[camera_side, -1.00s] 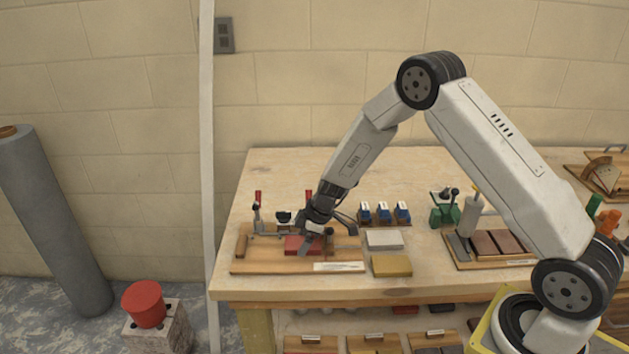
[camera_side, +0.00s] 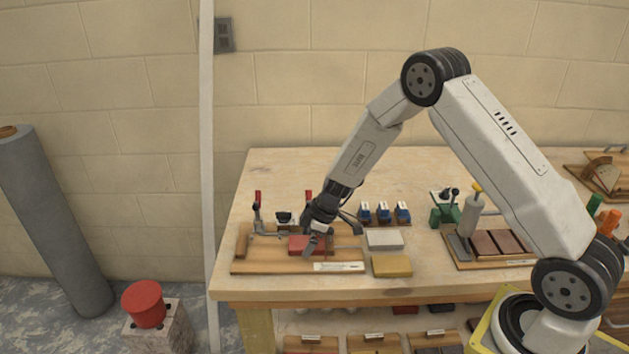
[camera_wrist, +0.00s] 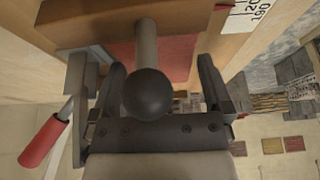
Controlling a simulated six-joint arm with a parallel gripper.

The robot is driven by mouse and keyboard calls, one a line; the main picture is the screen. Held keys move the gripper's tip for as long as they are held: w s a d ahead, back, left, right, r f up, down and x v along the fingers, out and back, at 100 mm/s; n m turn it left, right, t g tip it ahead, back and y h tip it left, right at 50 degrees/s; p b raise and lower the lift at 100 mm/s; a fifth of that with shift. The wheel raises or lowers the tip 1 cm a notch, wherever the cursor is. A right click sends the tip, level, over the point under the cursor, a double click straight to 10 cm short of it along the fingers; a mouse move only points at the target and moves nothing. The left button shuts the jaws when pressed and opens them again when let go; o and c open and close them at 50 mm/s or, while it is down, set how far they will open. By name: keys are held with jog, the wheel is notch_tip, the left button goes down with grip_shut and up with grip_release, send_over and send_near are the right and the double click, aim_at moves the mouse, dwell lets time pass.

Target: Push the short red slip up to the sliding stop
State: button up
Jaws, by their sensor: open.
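The short red slip (camera_side: 299,243) lies flat on the wooden jig board (camera_side: 262,267) on the bench, partly hidden by my gripper. My gripper (camera_side: 311,251) is open and points down at the slip's right part; I cannot tell whether it touches. In the wrist view the slip (camera_wrist: 178,56) shows beyond the two dark fingers (camera_wrist: 160,85). A grey rod with a black ball knob (camera_wrist: 148,94) shows between the fingers, in front of the slip. I cannot clearly tell which part is the sliding stop; a wooden block (camera_side: 242,240) stands at the board's left end.
Clamps with red handles (camera_side: 258,197) stand along the board's back. A grey block (camera_side: 384,240) and a yellow block (camera_side: 391,266) lie close on the right. Blue-topped pieces (camera_side: 383,211) stand behind them. A white scale strip (camera_side: 338,267) lies along the front edge.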

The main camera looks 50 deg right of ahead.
aim_at(320, 242)
jog(key=shift+v, duration=3.8)
jog(key=s+a+r+m+h, duration=0.1)
jog(key=s+a+r+m, duration=0.1)
jog(key=s, duration=0.8)
jog(key=s+a+r+m+h, duration=0.2)
jog(key=s+r+m, duration=0.3)
jog(key=s+m, duration=0.2)
jog(key=s, duration=0.2)
jog(key=shift+s+g, duration=0.3)
jog(key=shift+s, duration=0.1)
